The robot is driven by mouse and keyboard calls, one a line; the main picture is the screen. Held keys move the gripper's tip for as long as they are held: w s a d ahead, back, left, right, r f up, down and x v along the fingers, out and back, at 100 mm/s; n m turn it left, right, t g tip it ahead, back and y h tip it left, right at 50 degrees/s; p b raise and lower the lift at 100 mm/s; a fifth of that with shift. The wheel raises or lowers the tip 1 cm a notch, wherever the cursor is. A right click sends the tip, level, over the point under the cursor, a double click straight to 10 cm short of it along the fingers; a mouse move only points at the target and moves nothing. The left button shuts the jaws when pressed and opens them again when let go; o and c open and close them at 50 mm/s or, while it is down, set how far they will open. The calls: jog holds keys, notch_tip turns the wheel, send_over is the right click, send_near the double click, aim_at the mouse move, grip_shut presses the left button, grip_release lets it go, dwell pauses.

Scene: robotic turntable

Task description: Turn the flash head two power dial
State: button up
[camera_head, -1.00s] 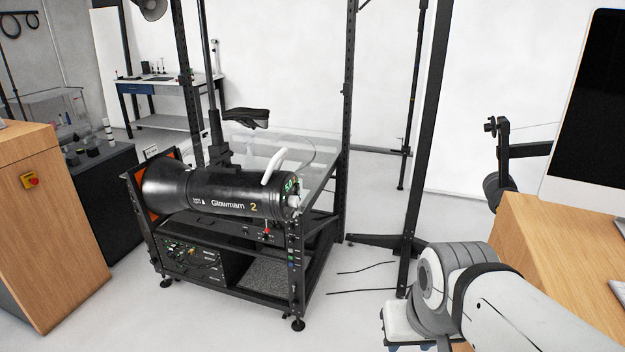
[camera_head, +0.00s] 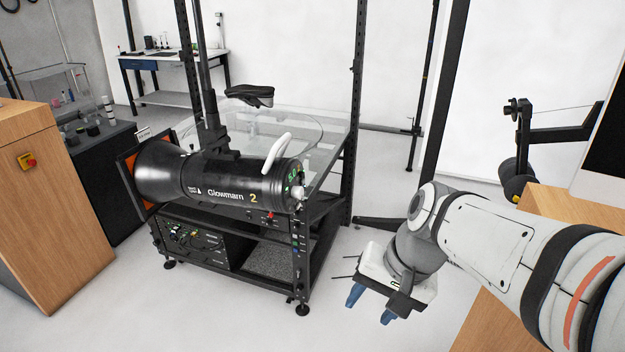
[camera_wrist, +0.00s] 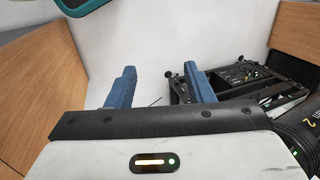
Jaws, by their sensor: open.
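Flash head two is the black cylinder marked "Glowmarn 2" (camera_head: 222,180), lying on its side on the black rack, its wide end to the left. Its rear panel (camera_head: 296,182) faces right, with green markings and a pale knob; which control is the power dial is too small to tell. A white handle (camera_head: 278,152) rises near that end. My gripper (camera_head: 368,306) is right of and below the flash head, apart from it, blue fingers pointing down. In the wrist view the fingers (camera_wrist: 158,88) are apart with nothing between them; part of the flash head (camera_wrist: 302,128) shows at the right edge.
The black rack (camera_head: 300,262) holds a control unit (camera_head: 192,240) on its lower shelf. A clear turntable (camera_head: 325,130) is behind the flash head. Wooden cabinets stand at left (camera_head: 35,200) and lower right (camera_head: 490,325). Open floor lies between rack and gripper.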

jog(key=w+a+m+g+y, duration=0.1)
jog(key=w+a+m+y, duration=0.3)
jog(key=w+a+y, duration=0.1)
jog(key=m+t+y+b, duration=0.2)
jog(key=m+t+y, duration=0.3)
jog(key=m+y, duration=0.5)
send_near(302, 194)
jog(key=a+r+h, duration=0.1)
jog(key=a, duration=0.1)
jog(key=shift+m, duration=0.4)
jog(key=p+x, duration=0.2)
jog(key=x, duration=0.4)
jog(key=shift+w+a, duration=0.15)
jog(key=shift+w, duration=0.1)
jog(key=shift+c, duration=0.3)
